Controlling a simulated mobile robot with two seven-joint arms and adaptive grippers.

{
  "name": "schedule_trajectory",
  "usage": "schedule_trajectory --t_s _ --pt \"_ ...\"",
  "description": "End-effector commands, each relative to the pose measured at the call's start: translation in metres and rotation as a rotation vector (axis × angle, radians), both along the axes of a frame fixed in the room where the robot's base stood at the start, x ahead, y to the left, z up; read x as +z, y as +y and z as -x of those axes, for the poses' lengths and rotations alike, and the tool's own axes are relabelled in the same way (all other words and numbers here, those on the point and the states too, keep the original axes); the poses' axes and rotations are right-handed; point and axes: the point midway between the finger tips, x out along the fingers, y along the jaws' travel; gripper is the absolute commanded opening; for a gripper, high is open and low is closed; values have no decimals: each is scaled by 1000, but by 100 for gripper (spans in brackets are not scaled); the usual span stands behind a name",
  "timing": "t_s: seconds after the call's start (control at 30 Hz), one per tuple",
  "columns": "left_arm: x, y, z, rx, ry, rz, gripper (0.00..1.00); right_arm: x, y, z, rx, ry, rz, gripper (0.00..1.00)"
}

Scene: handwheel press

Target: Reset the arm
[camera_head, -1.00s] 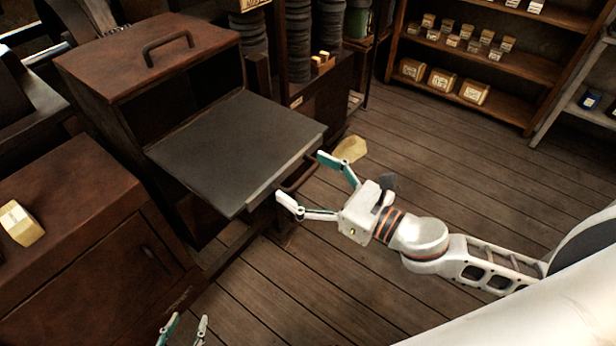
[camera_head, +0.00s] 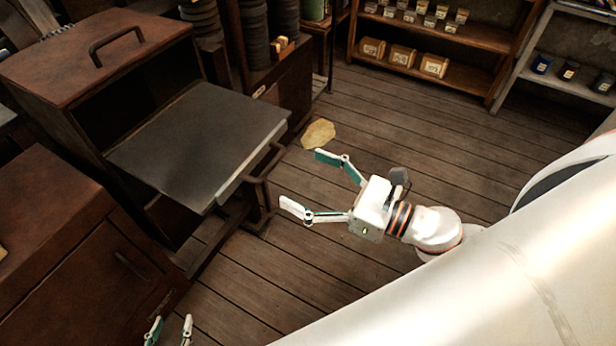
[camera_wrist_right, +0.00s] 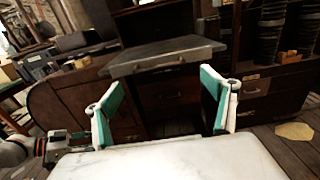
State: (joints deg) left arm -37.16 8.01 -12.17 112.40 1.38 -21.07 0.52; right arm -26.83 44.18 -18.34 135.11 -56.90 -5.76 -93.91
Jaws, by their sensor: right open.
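My right gripper (camera_head: 305,187) is open and empty above the wooden floor in the head view. It is to the right of the cabinet's pulled-out dark tray (camera_head: 200,140), apart from the tray's front handle (camera_head: 265,165). Its two teal-padded fingers (camera_wrist_right: 162,105) frame the tray's front in the right wrist view, where the tray edge (camera_wrist_right: 165,62) lies beyond them. My left gripper (camera_head: 170,330) shows only its fingertips at the bottom edge of the head view. The fingertips are apart with nothing seen between them.
A brown cabinet with a top handle (camera_head: 115,42) holds the tray. A lower wooden cabinet (camera_head: 75,260) stands at the left. Shelves with small boxes (camera_head: 402,57) are at the back. The floor (camera_head: 440,130) between is clear.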

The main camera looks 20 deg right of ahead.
Motion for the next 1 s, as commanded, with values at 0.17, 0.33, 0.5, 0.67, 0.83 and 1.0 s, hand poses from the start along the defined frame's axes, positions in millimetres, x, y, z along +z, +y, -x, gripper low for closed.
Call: schedule_trajectory --t_s 0.17,0.33,0.5,0.67,0.83,1.0 --pt "0 0 0 0 0 0 40 0 0 1 0 0 0 84" --pt "0 0 0 1 0 1 40 0 0 1 1 0 0 84" --pt "0 0 0 0 -1 1 40 0 0 1 1 0 0 84" --pt "0 0 0 0 -1 1 40 2 -6 -4 -39 26 -49 84" --pt "0 0 0 0 -1 1 40 6 -39 -25 -231 154 -298 84" --pt "0 0 0 0 -1 1 40 -8 -95 -39 -521 338 -702 84"
